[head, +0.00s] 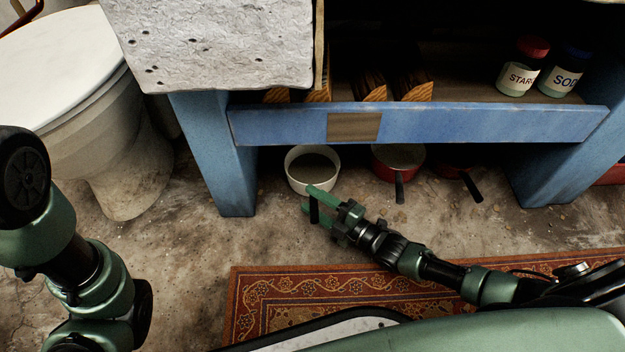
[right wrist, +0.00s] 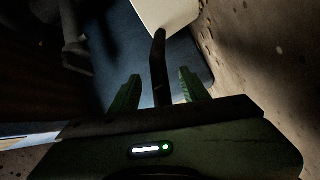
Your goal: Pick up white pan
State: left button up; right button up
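The white pan (head: 293,180) stands on the stone floor under the blue bench, upright, with its mouth facing up. Its black handle (head: 314,212) points out toward me. My right gripper (head: 318,199) is at the handle, just in front of the pan. In the right wrist view, the gripper (right wrist: 158,88) is open, with the dark handle (right wrist: 157,60) between its two green fingers and a gap on each side. Part of the white pan (right wrist: 164,12) shows at the top there. Only links of my left arm show in the head view; its gripper is out of view.
The blue bench rail (head: 270,125) and leg (head: 222,160) are close above and left. A patterned rug (head: 285,290) lies in front; a toilet (head: 75,90) stands left.

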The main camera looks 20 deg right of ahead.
grip_shut()
dwell(1.2)
jog(key=shift+r, duration=0.25)
